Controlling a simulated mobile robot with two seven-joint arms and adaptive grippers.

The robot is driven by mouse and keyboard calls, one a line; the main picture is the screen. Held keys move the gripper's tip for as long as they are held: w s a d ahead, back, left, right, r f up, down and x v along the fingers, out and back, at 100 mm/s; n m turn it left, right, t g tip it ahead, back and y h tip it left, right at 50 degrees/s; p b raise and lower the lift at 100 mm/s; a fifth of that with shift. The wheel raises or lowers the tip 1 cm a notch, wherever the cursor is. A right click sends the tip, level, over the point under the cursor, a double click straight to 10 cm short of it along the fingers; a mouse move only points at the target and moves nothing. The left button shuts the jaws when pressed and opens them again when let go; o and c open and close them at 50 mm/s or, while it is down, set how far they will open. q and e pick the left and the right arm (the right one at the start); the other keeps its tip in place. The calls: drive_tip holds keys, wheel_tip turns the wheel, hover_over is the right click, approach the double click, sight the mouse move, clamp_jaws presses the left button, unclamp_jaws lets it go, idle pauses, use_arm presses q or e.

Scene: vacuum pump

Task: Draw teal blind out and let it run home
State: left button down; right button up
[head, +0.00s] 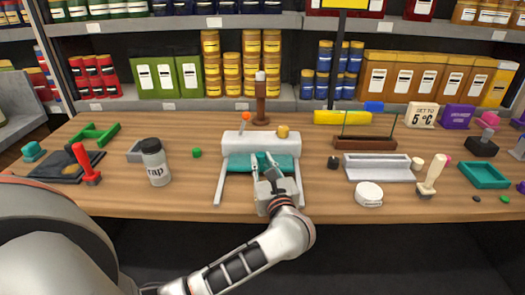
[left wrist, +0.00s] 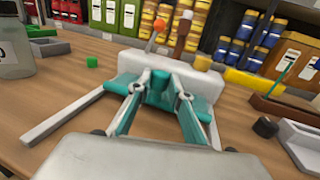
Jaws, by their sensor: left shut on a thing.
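The teal blind (head: 238,163) hangs out of a white roller housing (head: 244,143) at the middle of the table. It lies between two light rails (head: 221,184) that run toward the table's front edge. A short stretch of teal shows in front of the housing. My left gripper (head: 263,163) is at the blind's front part, fingers pointing at the housing. In the left wrist view the fingers (left wrist: 162,95) close on the teal blind (left wrist: 200,92), just before the white housing (left wrist: 139,64). The exact grip point is partly hidden by the fingers. My right gripper is not in view.
An orange-tipped lever (head: 246,118) and a yellow knob (head: 283,131) sit on the housing. A grey tray (head: 378,167) and round white tub (head: 369,194) lie right. Stocked shelves stand behind.

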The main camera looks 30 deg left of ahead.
use_arm(q)
drive_tip(key=s+d, duration=0.1)
drive_tip(key=s, duration=0.2)
drive_tip(key=s+d, duration=0.4)
drive_tip(key=s, duration=0.1)
drive_tip(key=shift+s+d, duration=0.2)
drive_tip(key=shift+s, duration=0.15)
